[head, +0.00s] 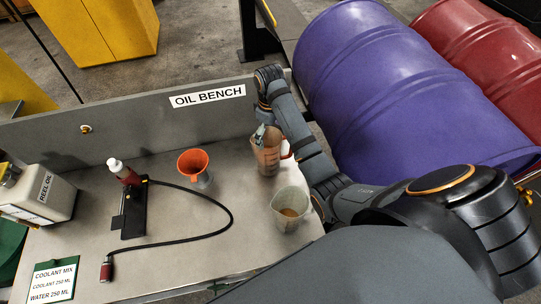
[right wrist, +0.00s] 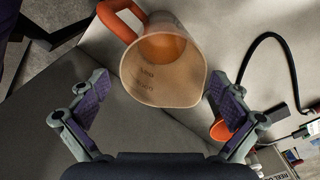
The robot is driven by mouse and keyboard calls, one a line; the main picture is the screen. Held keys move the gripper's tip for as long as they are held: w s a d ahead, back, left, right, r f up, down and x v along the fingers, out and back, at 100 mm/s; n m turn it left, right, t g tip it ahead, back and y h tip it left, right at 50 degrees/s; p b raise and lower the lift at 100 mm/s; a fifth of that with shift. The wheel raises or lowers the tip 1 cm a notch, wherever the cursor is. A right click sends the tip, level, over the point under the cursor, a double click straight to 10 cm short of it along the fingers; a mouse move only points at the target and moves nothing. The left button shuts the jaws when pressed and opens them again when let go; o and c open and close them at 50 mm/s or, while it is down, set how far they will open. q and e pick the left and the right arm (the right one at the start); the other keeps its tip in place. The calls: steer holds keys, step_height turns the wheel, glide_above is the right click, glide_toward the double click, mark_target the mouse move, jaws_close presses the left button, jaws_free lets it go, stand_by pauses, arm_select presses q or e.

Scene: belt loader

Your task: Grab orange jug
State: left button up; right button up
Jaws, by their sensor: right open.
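The orange jug (head: 267,158) stands upright on the bench near its back right. It is translucent with an orange handle on its right side. In the right wrist view the jug (right wrist: 165,60) shows its open mouth, with markings on the wall, orange at the bottom and its handle at upper left. My right gripper (head: 266,132) is at the jug's upper part in the head view and partly covers it. In the wrist view the fingers of this gripper (right wrist: 161,88) are spread wide, with the jug just ahead between them. I cannot tell whether they touch it. My left gripper is not visible.
A second clear jug (head: 290,210) with amber contents stands in front of the orange jug. An orange funnel (head: 193,164), a red pump bottle (head: 122,171), a black hose (head: 226,206) and a beige can (head: 40,193) are leftward. The OIL BENCH back panel (head: 130,120) rises behind.

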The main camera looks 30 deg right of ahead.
mark_target(270, 142)
steer(key=f+p, duration=0.1)
steer(key=f, duration=0.3)
steer(key=shift+s+a+f+p, duration=0.1)
steer(key=shift+s+f+p, duration=0.1)
steer(key=shift+p, duration=0.15)
steer(key=shift+r, duration=0.1)
steer(key=c, duration=1.5)
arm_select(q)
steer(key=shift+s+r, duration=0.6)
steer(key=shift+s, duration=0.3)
arm_select(e)
steer(key=shift+c, duration=0.6)
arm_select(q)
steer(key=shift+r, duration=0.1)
arm_select(e)
steer(key=shift+r, duration=0.1)
